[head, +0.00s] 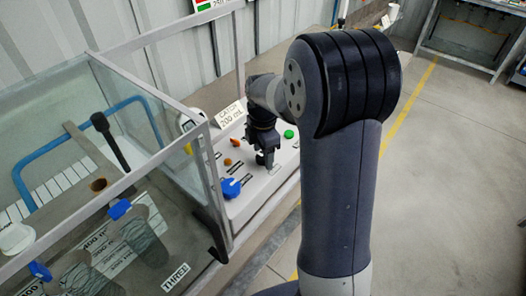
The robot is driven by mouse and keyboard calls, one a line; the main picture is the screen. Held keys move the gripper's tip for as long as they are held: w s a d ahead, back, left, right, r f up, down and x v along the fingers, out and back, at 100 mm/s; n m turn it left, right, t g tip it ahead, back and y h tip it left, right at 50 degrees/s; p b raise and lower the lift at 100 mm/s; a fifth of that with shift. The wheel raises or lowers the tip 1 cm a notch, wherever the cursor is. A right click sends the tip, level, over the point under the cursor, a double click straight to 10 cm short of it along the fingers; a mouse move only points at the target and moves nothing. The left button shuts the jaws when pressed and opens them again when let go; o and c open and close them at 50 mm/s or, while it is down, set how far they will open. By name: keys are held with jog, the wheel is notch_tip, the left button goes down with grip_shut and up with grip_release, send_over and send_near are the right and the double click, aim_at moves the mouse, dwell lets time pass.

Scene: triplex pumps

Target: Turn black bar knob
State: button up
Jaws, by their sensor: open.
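My gripper (265,160) is dark and points down at the white control panel (262,192), left of the big arm link. It is small and dark here, and the gap between its fingers is hard to make out. I cannot pick out the black bar knob apart from the dark gripper; the gripper may hide it. Whether the fingers touch anything on the panel cannot be told.
The panel also bears a blue knob (231,188), orange knobs (235,142) and a green button (289,134). A glass-walled tank (100,190) with a black-handled lever (110,140) stands left. Open floor lies right.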

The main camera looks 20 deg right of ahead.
aim_at(263, 156)
notch_tip(263, 156, up, 11)
jog(key=shift+b, duration=0.3)
jog(key=shift+f, duration=0.2)
dwell(0.3)
notch_tip(263, 156, down, 11)
jog(key=shift+r+p, duration=0.1)
jog(key=shift+p, duration=0.2)
jog(key=shift+r, duration=0.1)
dwell(0.5)
